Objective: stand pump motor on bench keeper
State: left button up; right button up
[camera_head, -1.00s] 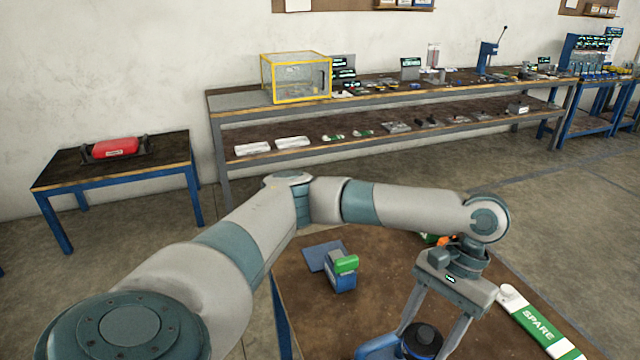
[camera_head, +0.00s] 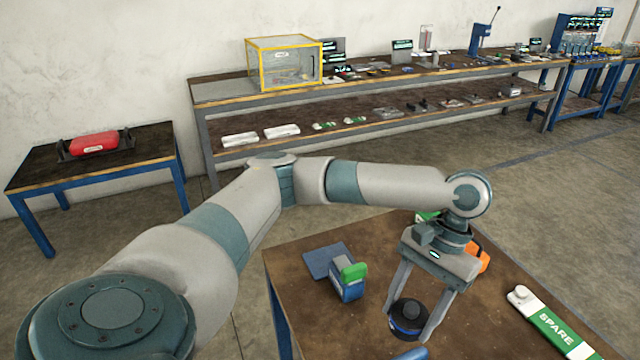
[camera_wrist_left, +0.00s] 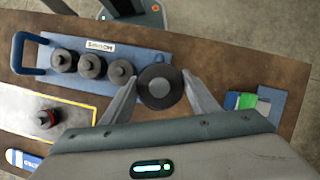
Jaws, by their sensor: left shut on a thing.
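My left gripper (camera_head: 408,322) is shut on a pump motor (camera_head: 405,309), a black cylinder with a blue band. In the left wrist view the motor (camera_wrist_left: 160,86) sits between the two fingers, seen from above. It appears held clear beside the blue tray (camera_wrist_left: 140,50). The likely bench keeper, a blue block with a green top (camera_head: 352,272) and a flat blue plate (camera_head: 322,260), stands on the table left of the gripper in the head view. It also shows at the right of the left wrist view (camera_wrist_left: 245,101). My right gripper is not in view.
Another motor with a red ring (camera_wrist_left: 47,117) stands on a yellow-edged pale mat (camera_wrist_left: 20,105). A green and white SPARE piece (camera_head: 555,330) and an orange item (camera_head: 480,257) lie right of the gripper. Bare brown tabletop separates motor and keeper.

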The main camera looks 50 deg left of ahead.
aim_at(328, 257)
jog(key=i+j, duration=0.1)
jog(key=j, duration=0.4)
jog(key=i+j, duration=0.1)
jog(key=j, duration=0.45)
jog(key=i+j, duration=0.1)
jog(key=j, duration=0.4)
